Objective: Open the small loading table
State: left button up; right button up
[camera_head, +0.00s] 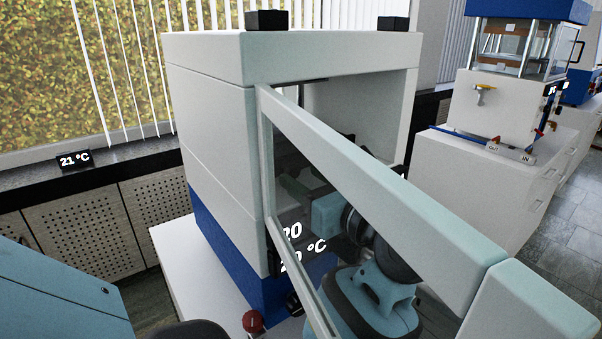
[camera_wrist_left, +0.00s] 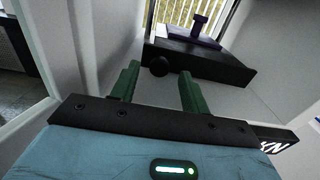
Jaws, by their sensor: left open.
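The small loading table is the black slab (camera_wrist_left: 205,65) inside the press, with a round black knob (camera_wrist_left: 159,67) on its front and a purple piece (camera_wrist_left: 194,34) on top. My left gripper (camera_wrist_left: 160,72) is open, with one green finger on each side of the knob in the picture; I cannot tell whether they touch it. In the head view my left gripper (camera_head: 326,212) shows through the door's glass, at the opening of the press (camera_head: 220,120). The loading table cannot be made out there. My right gripper is not in view.
The press door (camera_head: 385,205), a pale frame with glass, stands open across my left arm. A red knob (camera_head: 253,321) sits low at the press front. Another press (camera_head: 505,110) stands at the right. A windowsill with a temperature sign (camera_head: 75,159) is at the left.

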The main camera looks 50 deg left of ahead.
pick_arm(q)
jog(key=shift+a, duration=1)
grip_shut()
